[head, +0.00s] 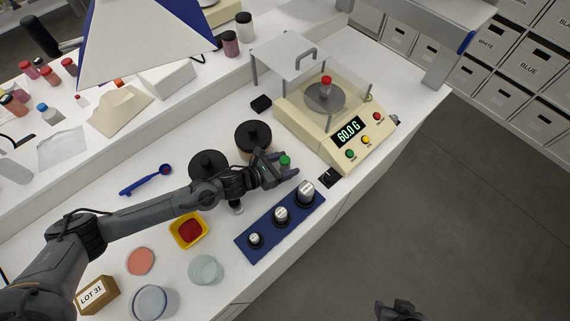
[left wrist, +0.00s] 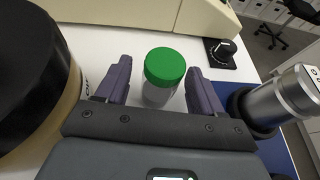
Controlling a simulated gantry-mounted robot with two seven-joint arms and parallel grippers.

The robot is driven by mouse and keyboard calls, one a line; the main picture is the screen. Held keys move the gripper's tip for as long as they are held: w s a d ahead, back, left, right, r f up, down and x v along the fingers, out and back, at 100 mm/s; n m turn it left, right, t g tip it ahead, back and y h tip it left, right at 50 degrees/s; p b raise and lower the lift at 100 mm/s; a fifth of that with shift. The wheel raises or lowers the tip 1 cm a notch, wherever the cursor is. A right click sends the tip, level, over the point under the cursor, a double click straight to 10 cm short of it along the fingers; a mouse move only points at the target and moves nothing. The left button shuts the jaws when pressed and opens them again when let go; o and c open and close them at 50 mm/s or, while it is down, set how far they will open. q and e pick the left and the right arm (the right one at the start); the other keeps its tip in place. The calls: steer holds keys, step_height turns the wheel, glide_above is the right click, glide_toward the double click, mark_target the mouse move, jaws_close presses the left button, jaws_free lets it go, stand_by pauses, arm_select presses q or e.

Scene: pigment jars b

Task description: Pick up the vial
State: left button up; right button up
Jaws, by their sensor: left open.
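A small clear vial with a green cap (left wrist: 165,68) stands upright on the white bench; it also shows in the head view (head: 285,162). My left gripper (head: 283,165) is open around it. In the left wrist view, one purple finger is on each side of the vial, and gaps show between the fingers and the cap. Another vial with a red cap (head: 326,82) stands on the pan of the balance (head: 335,125), whose display reads 60.0 g. A dark gripper, probably my right one (head: 400,310), is at the bottom edge of the head view, off the bench.
Black-lidded jars (head: 253,138) stand close beside my left gripper. A blue tray with several metal weights (head: 281,214) is just in front of it. A yellow dish (head: 189,231) is further left.

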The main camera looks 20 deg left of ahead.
arm_select(q)
steer(key=c, duration=1.1)
steer(key=shift+o, duration=0.2)
step_height(320, 180, up, 9)
steer(key=s+d+f, duration=0.2)
steer(key=s+d, duration=0.1)
steer(key=d, duration=0.1)
step_height(320, 180, up, 25)
steer(key=n+t+y+p, duration=0.2)
steer(key=n+y+p, duration=0.5)
steer(key=p, duration=1.6)
glide_above(285, 160)
steer(key=s+a, duration=0.2)
steer(key=a, duration=0.3)
steer(key=shift+w+d+f, duration=0.2)
